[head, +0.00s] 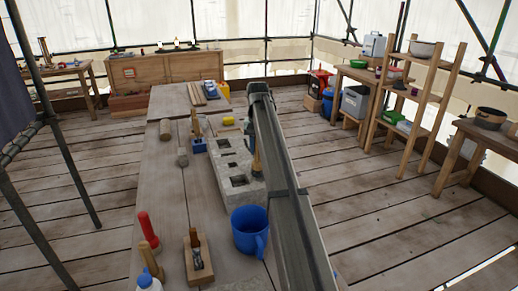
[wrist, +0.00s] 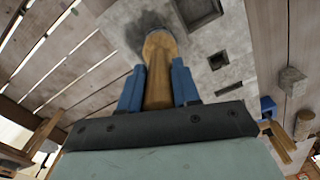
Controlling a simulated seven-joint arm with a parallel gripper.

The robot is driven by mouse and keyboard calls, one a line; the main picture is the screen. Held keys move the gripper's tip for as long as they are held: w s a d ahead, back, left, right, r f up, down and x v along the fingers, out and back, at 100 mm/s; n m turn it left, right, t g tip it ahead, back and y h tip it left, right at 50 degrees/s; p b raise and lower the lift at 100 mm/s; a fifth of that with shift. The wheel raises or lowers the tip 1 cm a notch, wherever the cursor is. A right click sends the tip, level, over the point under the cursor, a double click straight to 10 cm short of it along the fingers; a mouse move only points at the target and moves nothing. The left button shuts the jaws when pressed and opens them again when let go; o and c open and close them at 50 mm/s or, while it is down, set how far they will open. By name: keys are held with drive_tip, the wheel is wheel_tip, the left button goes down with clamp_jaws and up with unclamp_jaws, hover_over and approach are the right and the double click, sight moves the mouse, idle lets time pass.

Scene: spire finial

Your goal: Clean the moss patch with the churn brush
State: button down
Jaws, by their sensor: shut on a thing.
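My gripper (wrist: 158,92) is shut on the wooden handle of the churn brush (wrist: 159,65), with a blue finger on each side. The brush also shows in the head view (head: 257,164), upright at the right side of the pale stone block (head: 226,186). In the wrist view the brush's far end is over the stone (wrist: 222,50), beside a dark, blurred stain that looks like the moss patch (wrist: 137,27). Whether the bristles touch the stone cannot be told. In the head view my arm hides most of my gripper, and I cannot make out the moss patch.
The stone has several square holes. A blue mug (head: 247,232) stands near its front end. A red-handled tool (head: 148,231) and a wooden block with a tool (head: 198,257) are at the bench's front. A yellow sponge-like piece (head: 228,121) lies farther back.

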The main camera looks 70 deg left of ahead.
drive_tip(key=shift+a, duration=2.1)
wheel_tip(320, 180, up, 7)
idle(0.3)
